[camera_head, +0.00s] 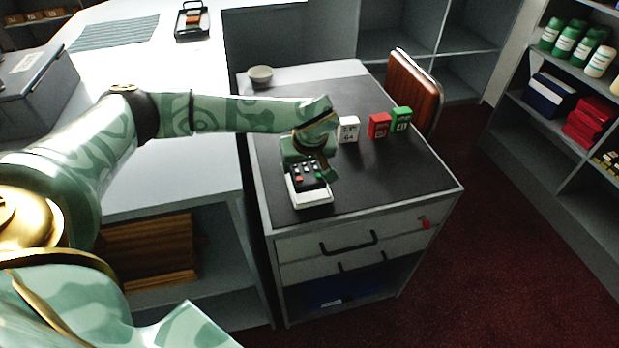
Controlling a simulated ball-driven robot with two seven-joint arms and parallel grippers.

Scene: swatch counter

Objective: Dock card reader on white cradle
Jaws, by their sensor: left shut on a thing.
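The card reader (306,174) is a small black device with red, green and grey keys. It is at the near part of the dark counter top. The white cradle (314,200) shows directly beneath it and around its near edge. The reader looks to be on or just over the cradle; I cannot tell whether it is fully seated. My left gripper (309,160) reaches in from the left and is shut on the card reader from its far end, which the gripper hides. My right gripper is not in view.
Small white (348,130), red (379,126) and green (401,119) numbered blocks stand behind and right of the gripper. A brown chair (414,90) stands behind. The counter's near right is clear.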

